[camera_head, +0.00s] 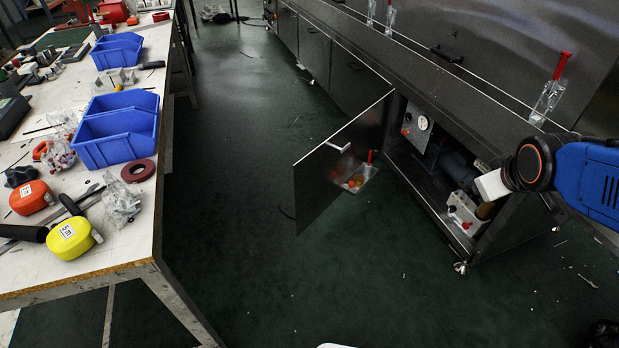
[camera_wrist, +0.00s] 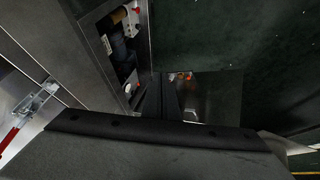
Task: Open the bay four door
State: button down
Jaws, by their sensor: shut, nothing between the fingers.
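One bay door (camera_head: 330,172) of the steel dryer stands swung wide open in the head view. Its inner face carries a small clear pocket (camera_head: 354,180) with red and orange items, and a pale handle (camera_head: 338,147) shows near its top. No bay number is readable. The open bay (camera_head: 436,160) shows a gauge, a dark motor and a white box with knobs; its machinery also shows at the upper left in the wrist view. My gripper (camera_wrist: 163,92) is shut and empty, outside the dryer, with the pocket's items beyond its fingertips. Its fingers are not clear in the head view.
Closed doors (camera_head: 314,52) continue along the dryer's far end. Red-handled clamps (camera_head: 549,88) stand on its upper ledge. A workbench (camera_head: 140,215) with blue bins (camera_head: 117,128) and tools stands at left. The green floor between is mostly clear.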

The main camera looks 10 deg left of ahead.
aim_at(303, 173)
jog(key=w+a+f+n+t+y, duration=0.25)
jog(key=w+a+f+n, duration=0.4)
jog(key=w, duration=0.45)
jog(key=w+a+f+n+t+y, duration=0.1)
jog(key=w+a+f+n+y, duration=0.2)
jog(key=w+a+f+n, duration=0.5)
jog(key=s+a+f+n+g+y, duration=0.1)
jog(key=a+f+n+y, duration=0.45)
jog(key=a, duration=0.35)
jog(key=s+a+f+n+g+y, duration=0.1)
jog(key=s+a+f+n+y, duration=0.1)
jog(key=a+f+n+y, duration=0.45)
jog(key=w+a, duration=0.2)
jog(key=a, duration=0.2)
jog(key=w+a+m, duration=0.1)
jog(key=w+a, duration=0.2)
jog(key=a, duration=0.2)
jog(key=w+a+m+h, duration=0.1)
jog(key=w+a, duration=0.1)
jog(key=a, duration=0.3)
jog(key=shift+w+a, duration=0.15)
jog(key=shift+a, duration=0.1)
